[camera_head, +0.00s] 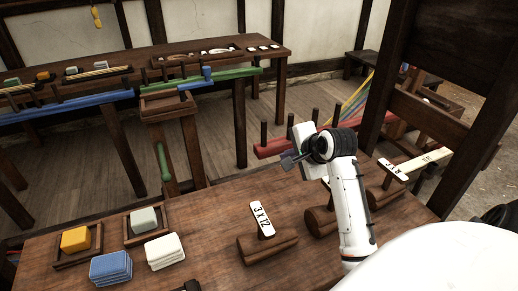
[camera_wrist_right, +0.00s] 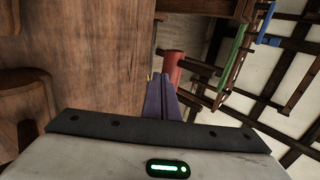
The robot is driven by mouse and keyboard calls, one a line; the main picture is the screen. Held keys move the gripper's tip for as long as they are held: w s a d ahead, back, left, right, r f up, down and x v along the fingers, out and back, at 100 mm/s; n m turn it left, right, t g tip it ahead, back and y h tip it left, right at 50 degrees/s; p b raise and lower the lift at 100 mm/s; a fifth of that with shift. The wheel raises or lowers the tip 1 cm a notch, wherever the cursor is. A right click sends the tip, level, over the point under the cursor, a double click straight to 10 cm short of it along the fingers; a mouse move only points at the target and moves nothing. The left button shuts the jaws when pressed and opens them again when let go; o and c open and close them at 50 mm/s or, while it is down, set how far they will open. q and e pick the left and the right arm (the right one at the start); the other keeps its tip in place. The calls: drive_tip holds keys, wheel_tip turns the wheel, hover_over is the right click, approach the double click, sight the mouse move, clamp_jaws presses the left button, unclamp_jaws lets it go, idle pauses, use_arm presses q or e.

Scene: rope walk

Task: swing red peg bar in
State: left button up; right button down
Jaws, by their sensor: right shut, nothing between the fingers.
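The red peg bar (camera_head: 270,149) extends beyond the far edge of the near table, with dark upright pegs on it. My right arm hides part of its length. My right gripper (camera_head: 287,161) is shut and empty, its fingertips close to the bar's left part in the head view. In the right wrist view, the red bar's end (camera_wrist_right: 174,67) shows just beyond the shut fingertips (camera_wrist_right: 158,78). I cannot tell whether they touch. My left gripper is not in view.
The near table (camera_head: 200,225) holds yellow, blue and pale blocks at left and a tag marked 3 x 12 (camera_head: 262,219) on a wooden stand. A green bar (camera_head: 235,74) and blue bar (camera_head: 70,104) lie at the back bench. A dark post (camera_head: 390,80) rises at right.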

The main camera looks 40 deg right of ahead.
approach(265, 153)
wheel_tip(265, 153, down, 4)
drive_tip(key=shift+r, duration=0.1)
drive_tip(key=shift+w+d, duration=0.3)
drive_tip(key=shift+w, duration=0.65)
drive_tip(key=shift+w+d, duration=0.3)
drive_tip(key=shift+w, duration=0.7)
